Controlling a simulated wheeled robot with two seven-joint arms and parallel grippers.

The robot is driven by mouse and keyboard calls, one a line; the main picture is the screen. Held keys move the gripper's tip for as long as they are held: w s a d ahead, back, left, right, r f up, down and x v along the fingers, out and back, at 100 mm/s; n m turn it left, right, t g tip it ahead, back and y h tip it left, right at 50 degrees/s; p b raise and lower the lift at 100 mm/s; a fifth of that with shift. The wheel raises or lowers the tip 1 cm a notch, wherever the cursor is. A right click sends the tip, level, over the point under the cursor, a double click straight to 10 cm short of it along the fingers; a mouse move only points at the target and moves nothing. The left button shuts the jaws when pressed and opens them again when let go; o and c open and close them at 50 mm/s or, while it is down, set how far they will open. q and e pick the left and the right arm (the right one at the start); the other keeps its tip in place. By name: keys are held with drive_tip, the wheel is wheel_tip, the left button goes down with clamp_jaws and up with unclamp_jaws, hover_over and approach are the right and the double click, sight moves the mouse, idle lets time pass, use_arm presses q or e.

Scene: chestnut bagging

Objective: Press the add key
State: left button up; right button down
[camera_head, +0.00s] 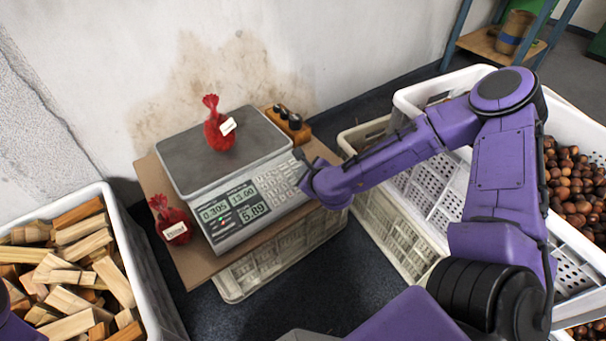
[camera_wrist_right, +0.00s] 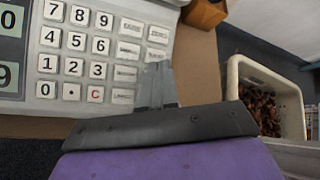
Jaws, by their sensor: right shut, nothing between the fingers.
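In the right wrist view the number keys (camera_wrist_right: 74,68) and the grey function keys (camera_wrist_right: 125,73) show; the function labels are too small to read, so I cannot tell which is the add key. My right gripper (camera_wrist_right: 157,82) is shut and empty, its tips at the right side of the function keys and hiding part of that column. Contact cannot be told. In the head view the gripper (camera_head: 302,168) is beside the keypad's right edge. My left gripper is out of view.
A red net bag (camera_head: 218,132) with a label sits on the scale's pan. Another red bag (camera_head: 173,226) lies on the board (camera_head: 190,262) at left. A wood crate (camera_head: 128,250) stands at left; white chestnut crates (camera_head: 408,100) stand at right.

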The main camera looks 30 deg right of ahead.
drive_tip(key=shift+s+r, duration=0.15)
drive_tip(key=shift+r, duration=0.35)
drive_tip(key=r+p, duration=0.1)
drive_tip(key=s+r+p, duration=0.1)
drive_tip(key=r+p, duration=0.2)
drive_tip(key=p, duration=0.1)
drive_tip(key=shift+s+r, duration=0.3)
drive_tip(key=shift+r, duration=0.05)
idle(1.3)
